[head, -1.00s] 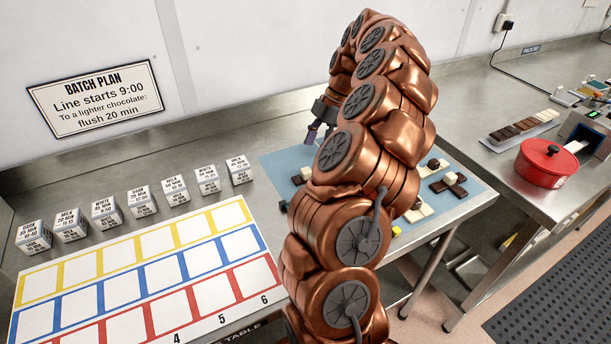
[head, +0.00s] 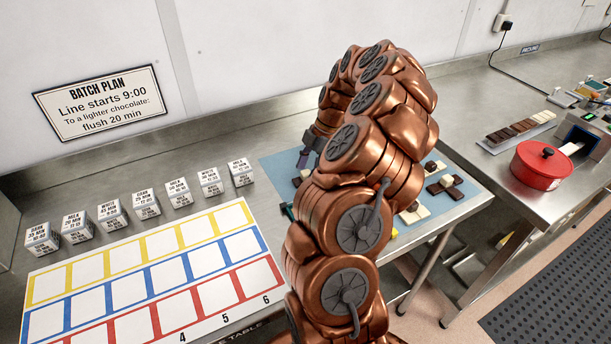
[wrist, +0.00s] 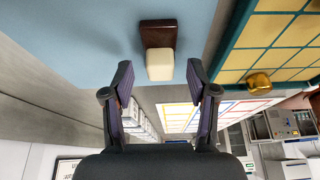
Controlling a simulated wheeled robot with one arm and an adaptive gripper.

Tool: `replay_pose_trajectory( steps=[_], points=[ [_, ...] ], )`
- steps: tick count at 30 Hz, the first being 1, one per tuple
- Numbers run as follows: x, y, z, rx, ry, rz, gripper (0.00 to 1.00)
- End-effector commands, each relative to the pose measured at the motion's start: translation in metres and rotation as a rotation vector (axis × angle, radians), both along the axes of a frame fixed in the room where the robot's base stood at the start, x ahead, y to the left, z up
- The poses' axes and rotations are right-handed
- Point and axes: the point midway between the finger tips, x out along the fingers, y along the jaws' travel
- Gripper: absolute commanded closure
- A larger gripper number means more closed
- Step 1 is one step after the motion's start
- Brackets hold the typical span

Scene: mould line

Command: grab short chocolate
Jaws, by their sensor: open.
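In the wrist view, a short dark brown chocolate piece (wrist: 156,33) with a cream-white piece (wrist: 160,66) at its near end lies on the blue mat (wrist: 75,35). My gripper (wrist: 157,72) is open, with its two dark fingers apart on either side of the white piece and not visibly touching it. In the head view, one purple-grey finger of my gripper (head: 306,156) shows at the left of my copper arm, just above the pair. The arm hides the rest of the gripper and part of the mat.
More dark and white pieces (head: 446,186) lie on the mat's right. A yellow-celled mould (wrist: 280,40) with a gold knob (wrist: 258,82) is close by in the wrist view. Left are lettered cubes (head: 145,203) and a coloured grid board (head: 150,270). A red pot (head: 541,166) stands far right.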

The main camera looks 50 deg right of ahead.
Motion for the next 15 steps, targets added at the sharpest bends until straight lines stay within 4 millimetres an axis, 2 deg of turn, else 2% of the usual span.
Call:
replay_pose_trajectory(
  steps=[5,15],
  points=[
    [0.0001,0.0000,-0.0003,0.000,-0.001,0.000,0.42],
    [0.0002,0.0002,0.0000,0.000,0.000,0.001,0.76]
  ],
)
